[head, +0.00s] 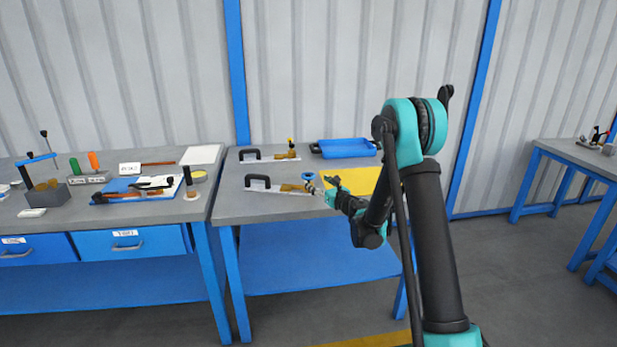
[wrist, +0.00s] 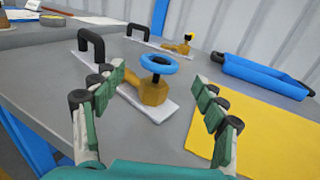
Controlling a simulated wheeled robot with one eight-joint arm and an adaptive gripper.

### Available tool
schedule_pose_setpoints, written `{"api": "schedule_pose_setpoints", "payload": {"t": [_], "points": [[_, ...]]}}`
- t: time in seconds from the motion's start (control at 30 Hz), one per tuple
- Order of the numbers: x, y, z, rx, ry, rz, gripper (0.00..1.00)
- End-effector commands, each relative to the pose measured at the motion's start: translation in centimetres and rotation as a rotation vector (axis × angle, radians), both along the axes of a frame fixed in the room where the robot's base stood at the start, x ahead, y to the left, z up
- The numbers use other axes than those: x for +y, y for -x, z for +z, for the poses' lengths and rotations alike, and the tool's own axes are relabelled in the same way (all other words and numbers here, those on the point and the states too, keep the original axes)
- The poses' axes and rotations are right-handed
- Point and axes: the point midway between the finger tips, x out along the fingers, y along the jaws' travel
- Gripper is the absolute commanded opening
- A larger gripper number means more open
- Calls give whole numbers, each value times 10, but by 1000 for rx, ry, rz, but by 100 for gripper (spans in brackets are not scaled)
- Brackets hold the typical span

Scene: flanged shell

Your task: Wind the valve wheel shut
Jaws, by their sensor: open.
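The blue valve wheel (wrist: 159,64) sits on a dark stem above a brass valve body (wrist: 152,92) on a pale base plate (wrist: 165,112) with a black handle. In the head view the wheel (head: 312,176) shows just behind my gripper. My gripper (wrist: 166,108) is open and empty. Its two teal-and-grey fingers stand apart, one left and one right of the wheel in the wrist view. The wheel appears beyond the fingertips, and no contact shows. In the head view my gripper (head: 333,190) is small and partly hides the valve assembly's right end.
A second brass valve (wrist: 178,48) with a yellow top stands farther back on its own plate. A blue tray (wrist: 262,75) lies at the back right. A yellow mat (wrist: 255,130) covers the right side. The left bench (head: 110,207) holds tools and papers.

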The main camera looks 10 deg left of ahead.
Motion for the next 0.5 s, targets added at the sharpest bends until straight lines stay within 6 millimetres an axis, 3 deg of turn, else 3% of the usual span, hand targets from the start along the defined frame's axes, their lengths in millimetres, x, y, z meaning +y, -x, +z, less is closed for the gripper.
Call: {"api": "schedule_pose_setpoints", "payload": {"t": [0.2,0.5], "points": [[27,-33,0,0,0,1,72],[44,-55,0,0,0,-1,72]]}}
